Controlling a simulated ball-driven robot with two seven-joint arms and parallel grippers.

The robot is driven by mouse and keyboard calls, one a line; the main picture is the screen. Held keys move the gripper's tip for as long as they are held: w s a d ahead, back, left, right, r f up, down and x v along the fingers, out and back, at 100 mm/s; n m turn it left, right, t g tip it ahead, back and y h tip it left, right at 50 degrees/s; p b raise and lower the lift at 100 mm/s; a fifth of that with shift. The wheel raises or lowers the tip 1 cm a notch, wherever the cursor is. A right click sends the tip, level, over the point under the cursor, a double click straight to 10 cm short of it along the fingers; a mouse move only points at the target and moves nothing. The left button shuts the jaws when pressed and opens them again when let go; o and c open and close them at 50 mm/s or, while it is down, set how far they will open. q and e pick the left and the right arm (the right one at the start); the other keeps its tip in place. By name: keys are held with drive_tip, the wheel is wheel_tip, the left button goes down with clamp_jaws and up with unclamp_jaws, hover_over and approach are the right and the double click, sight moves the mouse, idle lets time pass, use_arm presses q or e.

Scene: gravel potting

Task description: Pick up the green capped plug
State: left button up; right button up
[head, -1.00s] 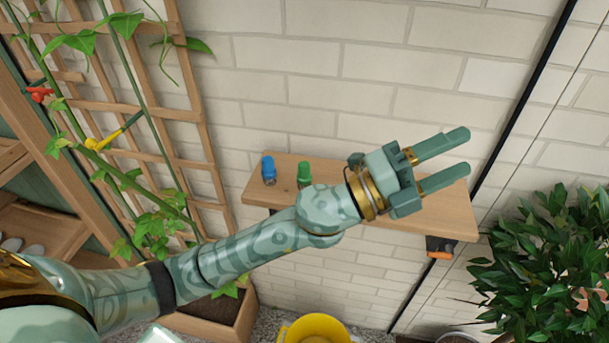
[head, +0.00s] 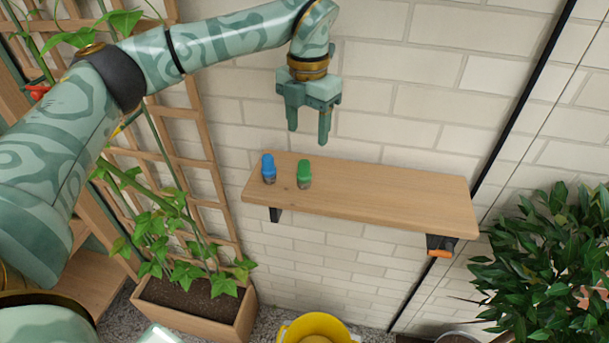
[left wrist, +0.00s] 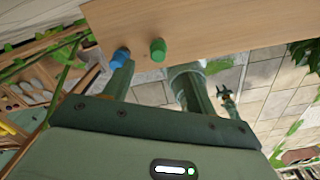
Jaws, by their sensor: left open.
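The green capped plug (head: 304,174) stands upright on the wooden shelf (head: 390,195), toward its left end. A blue capped plug (head: 268,168) stands close to its left. My left gripper (head: 308,138) is open and empty, pointing down above the shelf, apart from both plugs. In the left wrist view the green plug (left wrist: 158,48) shows between and beyond the two fingers, and the blue plug (left wrist: 120,57) shows near the left fingertip. My right gripper is not seen in the head view.
A brick wall (head: 420,100) stands behind the shelf. A lattice with climbing plants (head: 190,150) is on the left, and a leafy bush (head: 550,260) on the right. A yellow bucket (head: 315,330) is below. The shelf's right half is bare.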

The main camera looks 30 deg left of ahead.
sight(305, 174)
use_arm(q)
wheel_tip(305, 174, down, 7)
drive_tip(key=shift+f+b, duration=0.15)
drive_tip(key=shift+b, duration=0.15)
drive_tip(key=f, duration=0.5)
drive_tip(key=shift+s+a, duration=0.15)
drive_tip(key=shift+s, duration=0.1)
drive_tip(key=c, duration=1.1)
